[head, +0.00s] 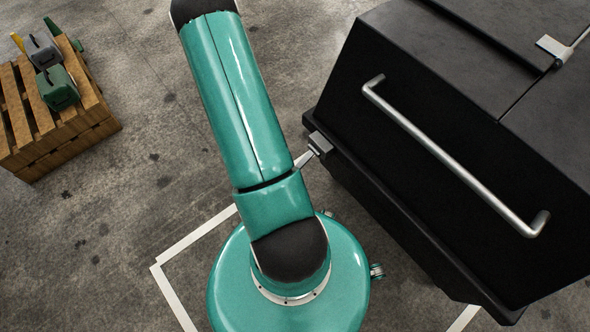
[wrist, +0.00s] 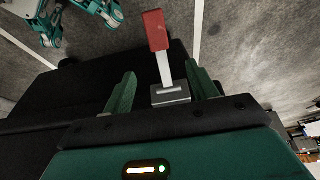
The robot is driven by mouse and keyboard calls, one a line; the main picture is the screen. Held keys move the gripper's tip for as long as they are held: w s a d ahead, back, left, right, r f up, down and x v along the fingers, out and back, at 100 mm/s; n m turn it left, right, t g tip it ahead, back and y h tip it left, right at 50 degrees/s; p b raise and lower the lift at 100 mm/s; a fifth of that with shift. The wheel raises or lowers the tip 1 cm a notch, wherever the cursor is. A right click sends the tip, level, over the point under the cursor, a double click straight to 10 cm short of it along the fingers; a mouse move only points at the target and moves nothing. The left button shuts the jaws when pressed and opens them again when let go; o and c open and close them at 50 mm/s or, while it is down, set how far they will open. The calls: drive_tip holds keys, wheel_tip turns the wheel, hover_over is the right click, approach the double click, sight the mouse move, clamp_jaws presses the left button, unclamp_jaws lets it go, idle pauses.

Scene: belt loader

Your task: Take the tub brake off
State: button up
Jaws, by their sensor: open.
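The tub (head: 440,150) is a large black box with a silver bar handle, at the right of the head view. The tub brake shows in the wrist view as a lever with a red grip (wrist: 156,31), a pale metal stem (wrist: 165,68) and a grey base block (wrist: 171,95). In the head view its grey block (head: 319,143) sits on the tub's left edge, its lever partly behind my arm. My gripper (wrist: 160,69) is open, its green fingers either side of the stem in the picture. I see no clear contact. The head view does not show my gripper.
A wooden pallet (head: 60,125) with green and grey items stands at the far left. White lines (head: 195,238) mark the concrete floor. Floor between pallet and tub is clear apart from my arm. A silver fitting (head: 555,47) is on the tub's top at upper right.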

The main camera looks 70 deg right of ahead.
drive_tip(key=x, duration=1.4)
drive_tip(key=shift+s, duration=0.15)
clamp_jaws()
